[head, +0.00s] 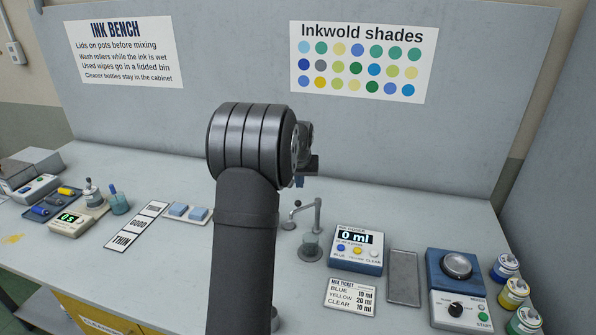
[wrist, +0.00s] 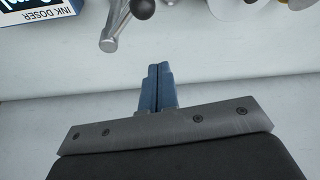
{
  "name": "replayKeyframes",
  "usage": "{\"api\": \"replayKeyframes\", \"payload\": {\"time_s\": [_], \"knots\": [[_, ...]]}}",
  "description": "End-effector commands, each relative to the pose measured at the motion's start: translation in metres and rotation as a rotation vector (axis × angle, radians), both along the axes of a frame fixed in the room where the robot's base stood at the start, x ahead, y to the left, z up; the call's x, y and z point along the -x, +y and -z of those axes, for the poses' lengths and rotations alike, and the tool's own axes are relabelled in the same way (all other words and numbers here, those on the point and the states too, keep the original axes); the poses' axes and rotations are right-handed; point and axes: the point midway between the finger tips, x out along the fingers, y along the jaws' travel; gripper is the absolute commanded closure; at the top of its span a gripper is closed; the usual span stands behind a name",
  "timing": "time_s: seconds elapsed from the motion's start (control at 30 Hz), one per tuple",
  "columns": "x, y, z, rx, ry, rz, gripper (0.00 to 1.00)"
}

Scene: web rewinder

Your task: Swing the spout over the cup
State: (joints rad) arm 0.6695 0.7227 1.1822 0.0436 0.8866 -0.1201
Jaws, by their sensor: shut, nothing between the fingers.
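The spout (head: 305,206) is a grey metal tube on a thin upright in the head view. In the wrist view, a metal arm with a black ball knob (wrist: 143,8), seemingly the spout, is cut off by the top edge. My gripper (wrist: 157,68) is shut and empty, apart from that arm.
The ink doser (head: 357,247) reads 0 ml, right of the cup; its corner shows in the wrist view (wrist: 38,14). A grey tray (head: 403,278), mixer (head: 459,290) and ink pots (head: 515,293) stand further right. Blue pads (head: 187,212) lie left of my arm.

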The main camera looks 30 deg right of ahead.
Motion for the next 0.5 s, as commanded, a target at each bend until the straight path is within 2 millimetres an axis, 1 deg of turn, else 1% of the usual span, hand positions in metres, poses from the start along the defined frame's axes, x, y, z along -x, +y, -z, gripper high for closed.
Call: {"api": "replayKeyframes", "payload": {"time_s": [0.03,0.07,0.1,0.13,0.3,0.5], "knots": [[-0.003,-0.002,0.012,-0.001,0.002,0.0,1.0],[-0.003,-0.002,0.015,-0.001,0.001,0.0,1.0],[0.004,0.002,0.012,0.001,-0.001,0.0,1.0],[0.007,0.005,0.013,0.001,-0.001,0.0,1.0],[0.022,0.014,0.016,0.002,-0.001,0.0,1.0],[0.029,0.019,0.018,0.002,-0.001,0.0,1.0]]}}
